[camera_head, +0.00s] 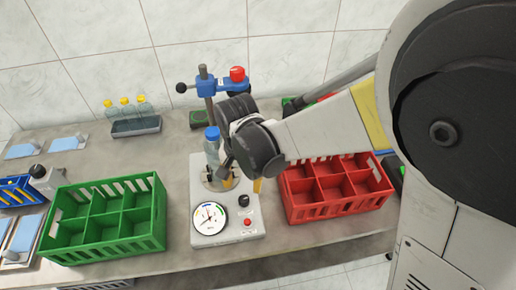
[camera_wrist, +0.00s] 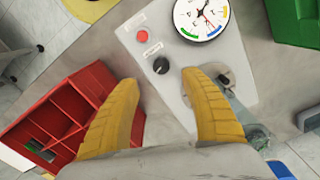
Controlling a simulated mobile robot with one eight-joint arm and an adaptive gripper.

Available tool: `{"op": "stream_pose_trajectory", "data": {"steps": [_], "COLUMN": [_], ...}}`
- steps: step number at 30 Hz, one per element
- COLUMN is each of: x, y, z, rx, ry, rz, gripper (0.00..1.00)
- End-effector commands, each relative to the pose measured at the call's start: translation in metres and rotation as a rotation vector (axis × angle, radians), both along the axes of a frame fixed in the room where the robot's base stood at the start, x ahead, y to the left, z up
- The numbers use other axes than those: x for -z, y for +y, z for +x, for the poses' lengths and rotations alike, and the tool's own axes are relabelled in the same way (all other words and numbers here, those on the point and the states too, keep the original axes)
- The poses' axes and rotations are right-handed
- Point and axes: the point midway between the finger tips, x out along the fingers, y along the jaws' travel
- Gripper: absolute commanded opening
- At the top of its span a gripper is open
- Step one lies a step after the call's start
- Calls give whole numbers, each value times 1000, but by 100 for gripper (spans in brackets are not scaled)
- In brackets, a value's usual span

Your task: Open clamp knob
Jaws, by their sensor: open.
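A pale machine base (camera_head: 205,250) stands mid-bench. It carries a round gauge (camera_head: 209,218), a black knob (camera_head: 244,200) and a red button (camera_head: 247,222). A post behind it holds a blue clamp (camera_head: 207,85) with a red knob (camera_head: 237,74) and a black ball (camera_head: 181,88). I cannot tell which knob is the clamp knob. A clear bottle (camera_head: 211,150) with a blue cap (camera_head: 212,132) stands upright on the base. My gripper (camera_wrist: 162,80) is open and empty. In the wrist view the black knob (camera_wrist: 160,66) shows between its yellow fingertips. The bottle is partly hidden behind the right finger.
A green divided crate (camera_head: 160,215) stands left of the machine, and a red divided crate (camera_head: 300,212) stands to its right, close to my arm. Several yellow-capped bottles (camera_head: 126,108) stand in a dark rack (camera_head: 136,127) at the back left.

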Motion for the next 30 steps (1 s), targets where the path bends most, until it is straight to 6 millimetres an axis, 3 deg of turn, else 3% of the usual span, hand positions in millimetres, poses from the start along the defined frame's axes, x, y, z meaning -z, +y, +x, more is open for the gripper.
{"op": "stream_pose_trajectory", "data": {"steps": [9,15,28,30], "x": [63,92,101,101], "y": [0,0,0,0], "z": [1,1,0,0], "rx": [-1,-1,-1,-1], "ry": [-1,-1,-1,-1], "rz": [1,2,2,2], "gripper": [54,54,54,34]}}
